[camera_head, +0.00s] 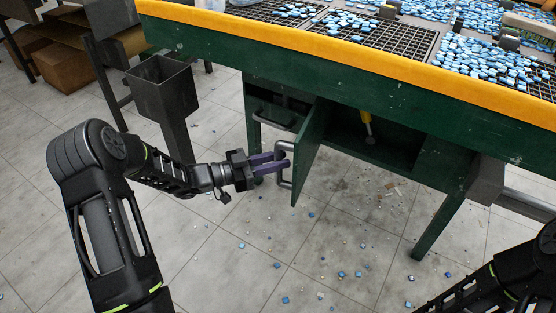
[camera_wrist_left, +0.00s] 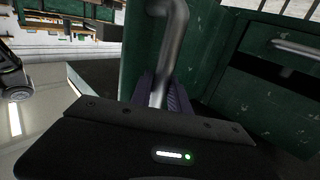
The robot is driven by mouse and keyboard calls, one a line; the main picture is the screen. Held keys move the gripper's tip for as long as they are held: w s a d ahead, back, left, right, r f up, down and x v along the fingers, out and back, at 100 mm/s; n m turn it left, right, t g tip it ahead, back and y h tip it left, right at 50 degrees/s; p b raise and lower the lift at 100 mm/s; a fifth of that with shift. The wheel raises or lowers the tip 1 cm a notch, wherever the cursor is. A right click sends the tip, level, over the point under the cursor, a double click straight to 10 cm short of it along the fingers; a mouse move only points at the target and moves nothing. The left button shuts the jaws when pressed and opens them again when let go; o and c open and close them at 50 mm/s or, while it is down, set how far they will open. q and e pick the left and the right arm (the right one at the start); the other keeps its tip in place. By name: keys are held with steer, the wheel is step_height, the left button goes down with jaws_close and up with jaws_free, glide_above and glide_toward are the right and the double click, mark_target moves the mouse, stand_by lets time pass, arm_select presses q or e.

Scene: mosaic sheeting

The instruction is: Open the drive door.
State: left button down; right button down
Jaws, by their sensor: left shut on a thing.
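The drive door (camera_head: 308,160) is a green metal panel under the table. It stands swung out from the cabinet, and part of the dark interior shows to its right. A grey bar handle (camera_head: 286,147) is on the door's outer face. My left gripper (camera_head: 281,161) has its purple fingers shut on this handle. In the left wrist view, the handle (camera_wrist_left: 171,45) runs down between the fingers, with the green door (camera_wrist_left: 135,50) behind it. My right arm shows at the bottom right of the head view, but its gripper is out of the picture.
The green table has a yellow front edge (camera_head: 350,48) and trays of blue mosaic pieces (camera_head: 495,55) on top. A drawer with a handle (camera_head: 272,112) is left of the door. A dark hopper (camera_head: 163,88) stands further left. Small chips lie on the tiled floor (camera_head: 230,265).

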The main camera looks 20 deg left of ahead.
arm_select(q)
steer(key=shift+w+a+r, duration=0.1)
steer(key=shift+w+r, duration=0.1)
steer(key=c, duration=1.7)
jaws_free()
steer(key=o, duration=0.3)
steer(key=shift+w+d+f, duration=0.1)
steer(key=shift+d, duration=0.1)
steer(key=shift+o, duration=0.7)
steer(key=shift+a, duration=0.1)
steer(key=p+v, duration=0.1)
steer(key=v, duration=0.7)
